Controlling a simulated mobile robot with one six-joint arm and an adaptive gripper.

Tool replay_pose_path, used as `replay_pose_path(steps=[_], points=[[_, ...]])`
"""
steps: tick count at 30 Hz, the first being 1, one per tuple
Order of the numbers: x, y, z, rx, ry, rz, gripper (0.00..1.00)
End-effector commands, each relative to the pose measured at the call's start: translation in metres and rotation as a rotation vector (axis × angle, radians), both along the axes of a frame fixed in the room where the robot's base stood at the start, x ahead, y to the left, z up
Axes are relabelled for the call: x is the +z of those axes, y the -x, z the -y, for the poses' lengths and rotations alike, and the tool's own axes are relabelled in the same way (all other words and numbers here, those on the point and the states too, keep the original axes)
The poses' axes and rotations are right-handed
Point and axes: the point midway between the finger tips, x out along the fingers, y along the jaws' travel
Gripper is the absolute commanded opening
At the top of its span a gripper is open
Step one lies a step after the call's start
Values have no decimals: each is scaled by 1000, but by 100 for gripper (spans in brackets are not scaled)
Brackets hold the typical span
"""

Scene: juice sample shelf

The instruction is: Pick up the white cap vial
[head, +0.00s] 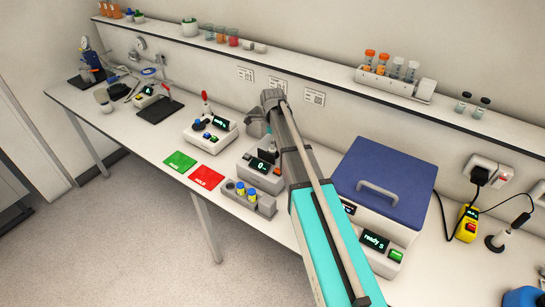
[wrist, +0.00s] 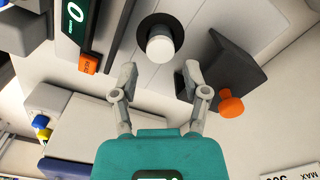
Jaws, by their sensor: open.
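In the wrist view a round white cap (wrist: 160,47), seen from above, sits over a black disc (wrist: 171,26); it looks like the white cap vial, its body hidden below the cap. My gripper (wrist: 159,76) is open and empty. The cap lies ahead of the fingertips, roughly centred between them and not touched. In the head view my arm covers much of this spot. Two more white-capped vials (head: 404,67) stand in the rack on the wall shelf.
A device with a lit display (head: 262,166) stands under my arm; its orange button (wrist: 88,64) shows in the wrist view. A dark block with an orange knob (wrist: 230,103) is close to the right finger. A blue-lidded machine (head: 385,180) stands to the right.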

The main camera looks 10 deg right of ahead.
Motion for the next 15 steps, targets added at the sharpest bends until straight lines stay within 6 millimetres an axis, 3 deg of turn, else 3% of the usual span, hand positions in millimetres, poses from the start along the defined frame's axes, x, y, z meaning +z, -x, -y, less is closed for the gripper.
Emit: replay_pose_path(steps=[8,15], points=[[-3,0,0,0,0,0,59],[-18,0,0,0,0,0,59]])
